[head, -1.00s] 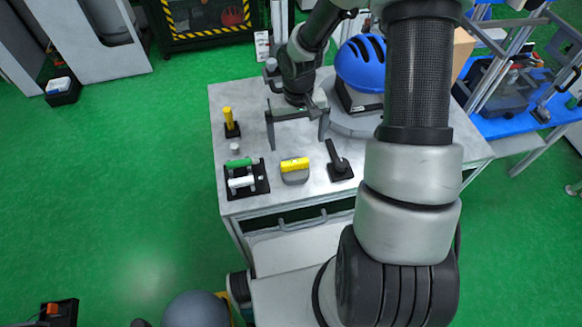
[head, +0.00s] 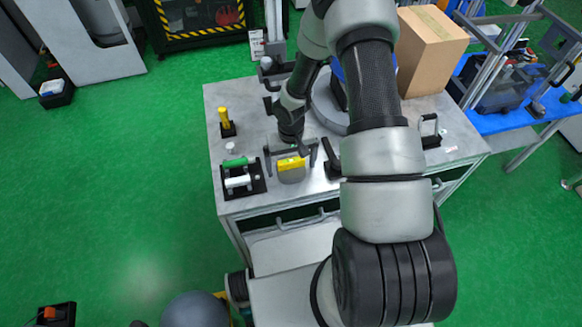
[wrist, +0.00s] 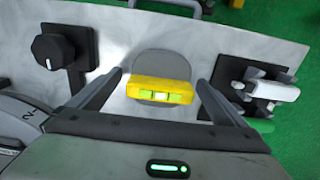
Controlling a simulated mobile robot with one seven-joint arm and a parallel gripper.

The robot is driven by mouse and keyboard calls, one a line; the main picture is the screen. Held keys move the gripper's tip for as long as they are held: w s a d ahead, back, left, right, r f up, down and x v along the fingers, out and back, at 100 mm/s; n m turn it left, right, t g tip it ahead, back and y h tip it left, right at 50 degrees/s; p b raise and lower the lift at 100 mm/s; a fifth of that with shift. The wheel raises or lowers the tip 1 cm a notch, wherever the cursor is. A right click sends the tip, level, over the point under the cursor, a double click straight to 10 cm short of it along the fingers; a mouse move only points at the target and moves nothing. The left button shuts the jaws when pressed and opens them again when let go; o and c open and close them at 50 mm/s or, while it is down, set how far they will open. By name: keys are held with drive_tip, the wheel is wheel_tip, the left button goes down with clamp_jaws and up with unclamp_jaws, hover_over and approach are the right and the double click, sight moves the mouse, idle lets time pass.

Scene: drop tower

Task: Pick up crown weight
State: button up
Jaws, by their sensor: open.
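No label names the crown weight; the piece between my fingers is a yellow bar with a green level vial (head: 291,163) on a grey rounded base (head: 292,177). It sits on the grey table near its front edge. In the wrist view, the yellow bar (wrist: 160,88) lies across the lower middle, with the grey base (wrist: 160,64) behind it. My gripper (head: 291,158) is open, pointing down over the piece. In the wrist view, my gripper (wrist: 161,79) has one finger on each side of the bar, with gaps and no visible contact.
A black holder (head: 256,186) with green and white cylinders stands close left. A yellow post (head: 224,117) is at the table's left. A cardboard box (head: 428,50) stands at the back right.

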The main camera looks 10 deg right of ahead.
drive_tip(key=shift+f, duration=0.1)
drive_tip(key=c, duration=2)
